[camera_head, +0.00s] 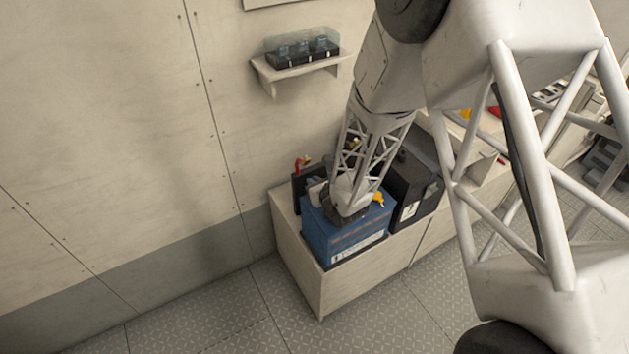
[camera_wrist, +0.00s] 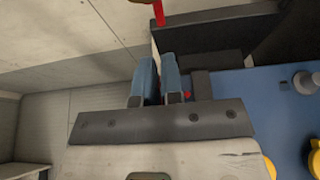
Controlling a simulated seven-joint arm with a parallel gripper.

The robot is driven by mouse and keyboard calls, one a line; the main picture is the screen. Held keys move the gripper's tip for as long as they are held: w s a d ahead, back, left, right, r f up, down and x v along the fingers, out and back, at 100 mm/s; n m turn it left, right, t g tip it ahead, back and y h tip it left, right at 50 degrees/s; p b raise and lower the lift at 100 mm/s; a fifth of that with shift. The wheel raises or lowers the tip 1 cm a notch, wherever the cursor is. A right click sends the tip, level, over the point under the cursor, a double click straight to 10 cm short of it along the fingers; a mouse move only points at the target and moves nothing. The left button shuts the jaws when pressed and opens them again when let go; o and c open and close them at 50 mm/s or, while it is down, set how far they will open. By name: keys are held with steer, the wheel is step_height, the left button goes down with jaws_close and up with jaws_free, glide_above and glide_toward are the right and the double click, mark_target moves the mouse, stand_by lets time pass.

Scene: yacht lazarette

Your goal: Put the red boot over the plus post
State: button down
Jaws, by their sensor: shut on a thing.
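A blue battery (camera_head: 345,243) stands on the low cabinet, and its blue top (camera_wrist: 262,115) fills the right of the wrist view. My gripper (camera_head: 343,212) is low over the battery, and my arm hides part of the top. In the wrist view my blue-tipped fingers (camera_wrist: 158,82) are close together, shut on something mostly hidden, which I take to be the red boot. A small red bit (camera_wrist: 187,95) shows beside the right finger. A grey post (camera_wrist: 303,80) stands at the battery's right; I cannot tell whether it is the plus post.
Yellow caps (camera_wrist: 315,160) sit on the battery top; one yellow piece (camera_head: 378,198) shows in the head view. A red piece (camera_head: 299,165) rises behind the battery. A black box (camera_head: 412,190) stands to its right. A wall shelf (camera_head: 300,70) holds a clear-lidded box. The floor is clear.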

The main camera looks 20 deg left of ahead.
steer(key=shift+f, duration=0.4)
steer(key=c, duration=1.2)
jaws_free()
steer(key=shift+s+d, duration=0.1)
steer(key=shift+s, duration=0.05)
steer(key=shift+v, duration=3.75)
